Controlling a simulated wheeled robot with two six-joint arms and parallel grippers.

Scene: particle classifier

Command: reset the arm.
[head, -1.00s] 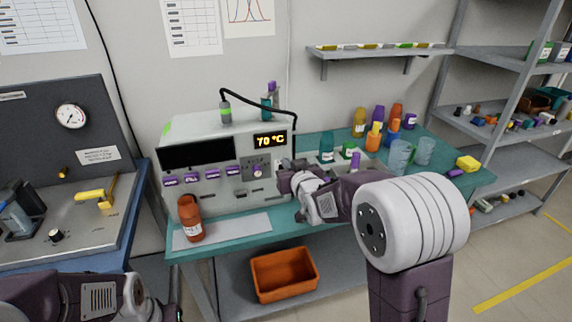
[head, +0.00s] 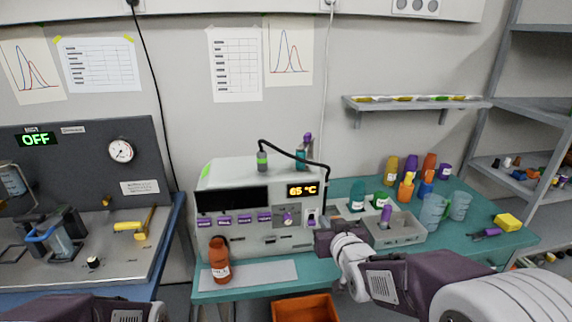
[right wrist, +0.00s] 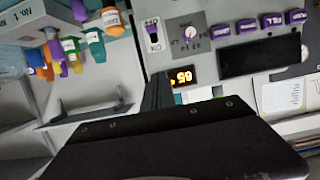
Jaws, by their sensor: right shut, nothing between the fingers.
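My right gripper (head: 320,238) is shut and empty. It is near the lower right front of the grey machine (head: 212,190), just below a small switch (head: 312,216) and right of the purple dial (head: 288,219). I cannot tell whether it touches the machine. In the right wrist view its dark closed fingers (right wrist: 158,90) point up toward the machine's panel, which appears upside down. The machine's display (head: 302,190) reads 65 °C. My left arm shows only at the bottom left edge; its gripper is out of the picture.
An orange bin (head: 305,307) is below. A blue bench with a gauge panel (head: 85,150) stands left.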

